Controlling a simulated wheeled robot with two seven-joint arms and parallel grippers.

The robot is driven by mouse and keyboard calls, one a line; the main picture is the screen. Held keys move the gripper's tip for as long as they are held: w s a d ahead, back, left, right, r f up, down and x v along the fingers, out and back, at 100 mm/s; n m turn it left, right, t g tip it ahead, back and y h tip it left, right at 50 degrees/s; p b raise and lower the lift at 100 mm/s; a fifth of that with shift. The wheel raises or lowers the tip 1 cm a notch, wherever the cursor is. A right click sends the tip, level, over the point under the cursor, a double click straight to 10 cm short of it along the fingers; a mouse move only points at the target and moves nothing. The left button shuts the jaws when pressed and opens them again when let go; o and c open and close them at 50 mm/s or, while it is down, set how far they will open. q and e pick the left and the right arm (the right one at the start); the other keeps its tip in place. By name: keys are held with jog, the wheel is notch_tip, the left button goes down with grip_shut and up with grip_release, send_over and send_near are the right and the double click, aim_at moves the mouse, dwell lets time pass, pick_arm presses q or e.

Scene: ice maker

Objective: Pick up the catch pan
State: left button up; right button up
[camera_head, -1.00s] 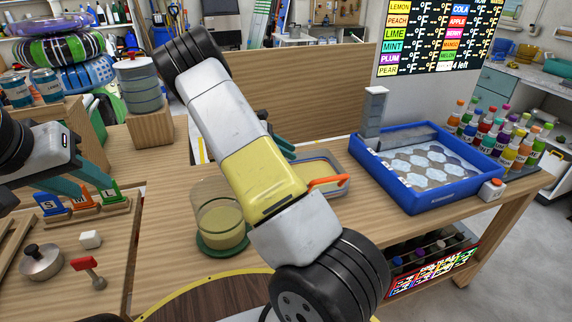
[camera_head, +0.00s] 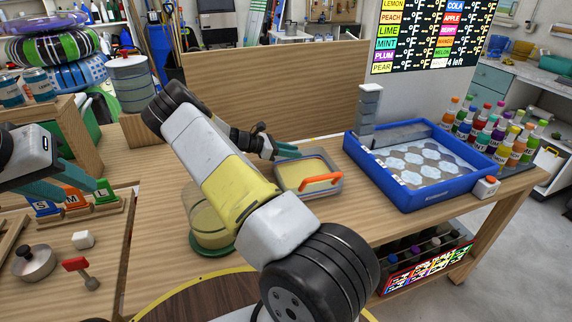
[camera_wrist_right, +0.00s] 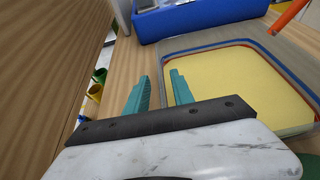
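The catch pan (camera_head: 333,188) is a clear grey-rimmed tray with yellow contents and an orange handle (camera_head: 320,182) at its front right. It lies on the wooden table. In the right wrist view the pan (camera_wrist_right: 245,75) is to the right of the fingers. My right gripper (camera_head: 285,150) is at the pan's back left edge. In the right wrist view, the teal fingers (camera_wrist_right: 160,90) are open with nothing between them; one is close to the pan's rim. I cannot tell whether it touches. My left gripper (camera_head: 82,183) is open at the left, near the lettered coloured tags.
A blue tray (camera_head: 425,195) with round moulds stands right of the pan. A jar (camera_head: 205,228) stands on a green base, partly behind my right arm. A wooden panel (camera_head: 300,90) rises behind. A metal pot, white cube and red-handled tool lie at the left.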

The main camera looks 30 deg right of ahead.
jog(key=shift+d, duration=0.1)
jog(key=shift+c, duration=0.4)
grip_shut()
dwell(1.0)
